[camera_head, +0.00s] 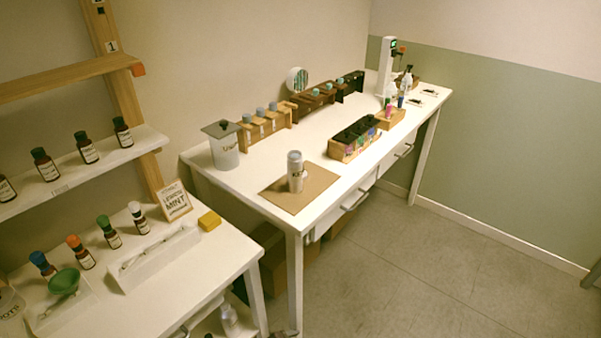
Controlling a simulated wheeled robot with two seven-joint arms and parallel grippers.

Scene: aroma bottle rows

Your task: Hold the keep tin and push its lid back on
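The keep tin (296,176) is a small silver-grey cylinder with dark lettering that is only partly legible. It stands upright on a brown mat (315,190) near the front of the long white table. Its top (294,156) shows as a paler band; I cannot tell whether this is the lid or how it sits. No separate lid can be made out on the mat. Neither of my grippers is in view, and nothing touches the tin.
A pale canister (224,153) with a dark square top stands left of the mat. A wooden rack (265,128) of blue-capped bottles stands behind it. A wooden box (346,148) of dark-capped bottles is to the right. A white side table (190,262) holds bottles, a tray and a green funnel (65,281).

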